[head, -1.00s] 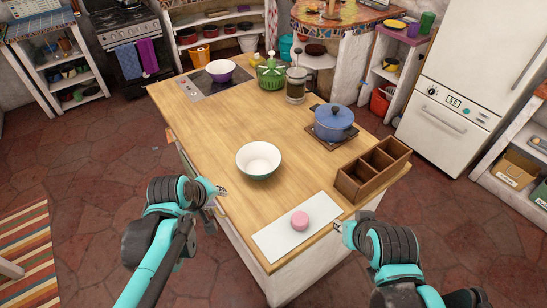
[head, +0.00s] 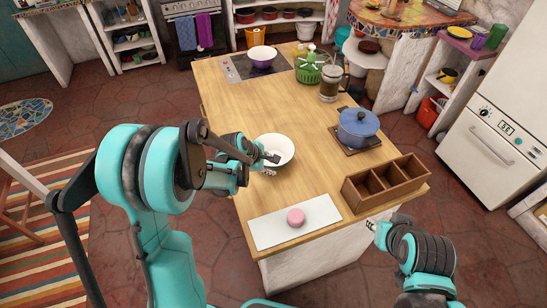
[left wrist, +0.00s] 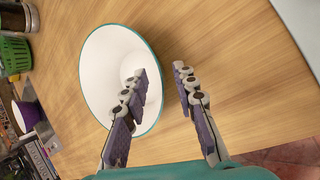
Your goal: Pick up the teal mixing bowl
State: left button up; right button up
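The teal mixing bowl (head: 280,146) stands upright on the wooden counter, white inside. In the left wrist view the bowl (left wrist: 100,62) shows its white inside and teal rim. My left gripper (head: 271,165) is at the bowl's near edge. In the left wrist view this gripper (left wrist: 160,70) is open, with one finger over the bowl's inside and the other outside the rim; nothing is held. Whether a finger touches the bowl I cannot tell. My right gripper (head: 372,224) is off the counter's near right edge, too small to read its fingers.
A white board (head: 268,229) with a pink round item (head: 296,217) lies at the near edge. A wooden divided box (head: 357,193), a blue pot (head: 357,130), a glass press (head: 329,90) and a green basket (head: 308,74) stand to the right and back. The counter's middle is clear.

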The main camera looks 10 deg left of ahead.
pick_arm(q)
jog(key=x, duration=0.3)
jog(key=shift+a, duration=0.1)
grip_shut()
jog(key=shift+r, duration=0.15)
